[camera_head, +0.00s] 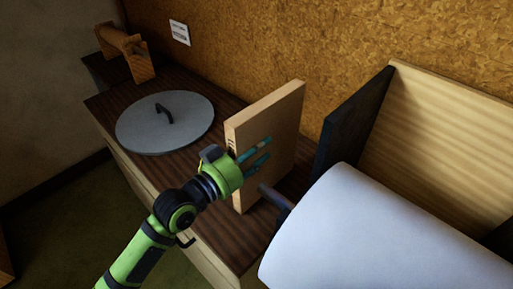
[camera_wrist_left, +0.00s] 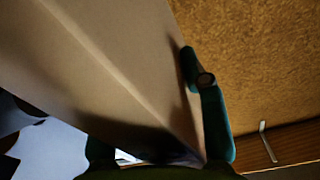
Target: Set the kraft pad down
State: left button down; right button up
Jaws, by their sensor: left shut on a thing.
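The kraft pad (camera_head: 280,125) is a thick tan slab, standing upright on edge over the dark wooden top in the head view. My left gripper (camera_head: 258,153) is shut on it, with teal fingers against its near side. The pad's lower edge is close to the wooden top; I cannot tell whether it touches. In the left wrist view the pad (camera_wrist_left: 110,60) fills the upper left, and one teal finger lies along its right edge. My right gripper is not in view.
The dark wooden top (camera_head: 190,165) carries a grey round lid (camera_head: 140,128) with a black handle, left of the pad. A wooden stand (camera_head: 125,45) is at the back left. A large white roll (camera_head: 380,240) and a dark upright panel (camera_head: 350,120) are close on the right.

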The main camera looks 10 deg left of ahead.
pick_arm(q)
jog(key=c, duration=0.7)
grip_release()
jog(key=shift+s, duration=0.1)
jog(key=b+v, duration=0.2)
jog(key=v, duration=1)
jog(key=shift+r, duration=0.1)
